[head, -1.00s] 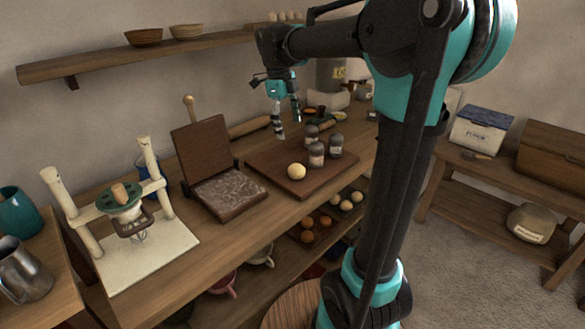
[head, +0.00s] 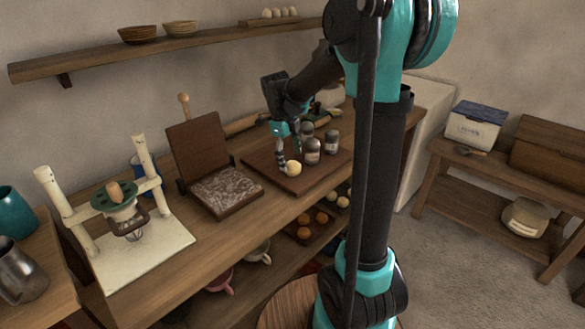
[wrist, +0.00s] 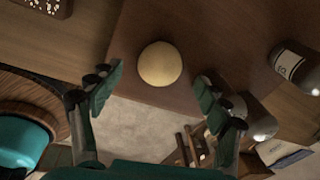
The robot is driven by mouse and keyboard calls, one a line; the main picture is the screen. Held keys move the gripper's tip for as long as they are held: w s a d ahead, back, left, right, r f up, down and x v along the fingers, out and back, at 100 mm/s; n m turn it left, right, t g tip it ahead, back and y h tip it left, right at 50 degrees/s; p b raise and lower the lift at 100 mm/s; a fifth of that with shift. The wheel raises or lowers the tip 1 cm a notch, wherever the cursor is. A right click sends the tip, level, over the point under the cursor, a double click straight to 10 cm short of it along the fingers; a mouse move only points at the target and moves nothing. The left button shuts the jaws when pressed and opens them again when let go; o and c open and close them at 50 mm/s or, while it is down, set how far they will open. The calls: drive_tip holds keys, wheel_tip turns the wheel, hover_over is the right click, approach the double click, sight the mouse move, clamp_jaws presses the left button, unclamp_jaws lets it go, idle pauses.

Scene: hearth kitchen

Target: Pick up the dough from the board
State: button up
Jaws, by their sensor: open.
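The dough (head: 293,168) is a pale yellow ball on the dark wooden board (head: 262,161), near the board's front edge. In the wrist view the dough (wrist: 160,64) lies just beyond the fingertips, centred between them. My gripper (head: 288,154) is low over the board, right at the dough in the head view. In the wrist view my gripper (wrist: 158,88) is open, with one finger to each side and nothing held. Part of the dough's far side is hidden by the fingers in the head view.
A press with a patterned plate (head: 226,192) and upright lid (head: 197,144) stands to the left. A rolling pin (head: 240,125) lies behind. A lower shelf holds several balls (head: 303,219).

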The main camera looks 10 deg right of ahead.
sight(293, 171)
drive_tip(key=shift+w+d+f, duration=0.1)
drive_tip(key=shift+d+f, duration=0.05)
drive_tip(key=shift+f, duration=0.8)
drive_tip(key=shift+d+f, duration=0.15)
drive_tip(key=shift+f, duration=0.75)
drive_tip(key=shift+c, duration=0.6)
drive_tip(key=c, duration=0.8)
